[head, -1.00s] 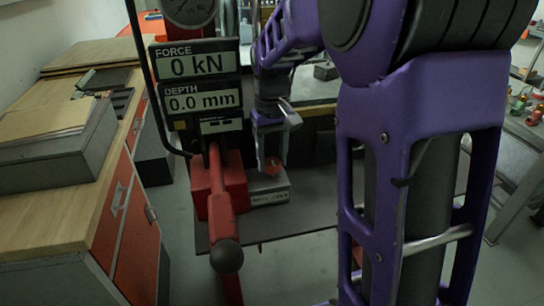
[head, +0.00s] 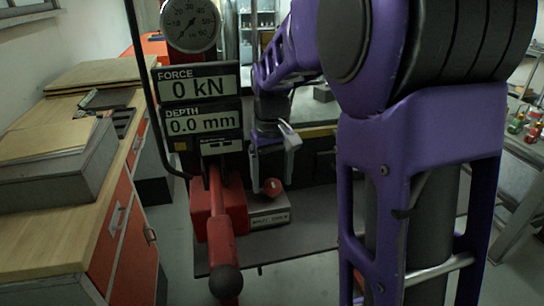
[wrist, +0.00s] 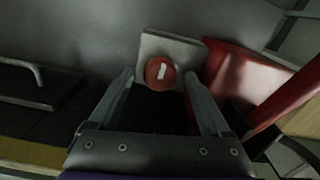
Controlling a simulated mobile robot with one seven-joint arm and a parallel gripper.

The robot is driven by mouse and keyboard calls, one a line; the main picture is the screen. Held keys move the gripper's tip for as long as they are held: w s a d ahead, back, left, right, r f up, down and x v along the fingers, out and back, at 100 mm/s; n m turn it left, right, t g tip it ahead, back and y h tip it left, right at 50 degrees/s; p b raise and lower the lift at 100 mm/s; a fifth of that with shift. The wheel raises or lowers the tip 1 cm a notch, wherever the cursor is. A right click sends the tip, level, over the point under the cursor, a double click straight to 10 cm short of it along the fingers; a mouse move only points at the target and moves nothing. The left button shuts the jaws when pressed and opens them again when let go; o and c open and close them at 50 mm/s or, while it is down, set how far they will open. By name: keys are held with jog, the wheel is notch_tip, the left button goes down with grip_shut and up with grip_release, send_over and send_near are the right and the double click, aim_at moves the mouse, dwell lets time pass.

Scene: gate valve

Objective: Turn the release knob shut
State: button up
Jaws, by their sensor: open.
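The release knob (head: 272,187) is a small red round knob with a white mark. It sits on a grey block (head: 268,213) beside the red pump base, low in the middle of the head view. In the wrist view the knob (wrist: 152,76) shows face-on, with the white mark nearly upright. My gripper (head: 271,180) is open and points down at the knob. In the wrist view one finger shows on each side of the knob, with gaps between. I cannot tell whether the fingertips reach down around it.
A red pump lever (head: 222,245) with a black ball end rises just left of the knob. A display (head: 199,103) reads 0 kN and 0.0 mm, under a round gauge (head: 190,22). A wooden bench (head: 60,225) stands left.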

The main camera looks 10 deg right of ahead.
aim_at(271, 182)
notch_tip(271, 182, up, 17)
dwell(0.4)
